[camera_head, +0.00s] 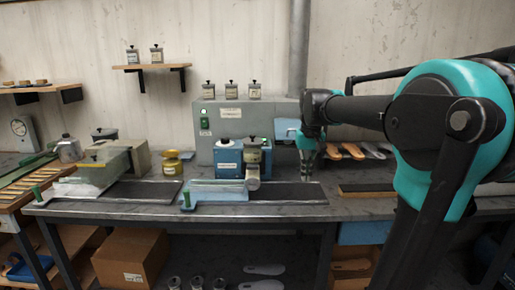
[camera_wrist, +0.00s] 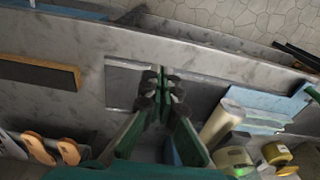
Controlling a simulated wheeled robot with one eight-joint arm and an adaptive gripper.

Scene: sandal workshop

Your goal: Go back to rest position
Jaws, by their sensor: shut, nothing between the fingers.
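My gripper (camera_head: 306,172) hangs from my arm over the workbench in the head view, right of the grey machine's front and near the right end of a dark mat (camera_head: 285,193). In the wrist view its green and black fingers (camera_wrist: 163,82) point toward a grey panel on the bench, with the tips together and nothing between them. I cannot tell how far the tips are above the surface.
Sandal soles (camera_head: 350,151) lie to the right. A cardboard box (camera_head: 130,257) sits below the bench. Shelves hold jars (camera_head: 133,55) on the wall.

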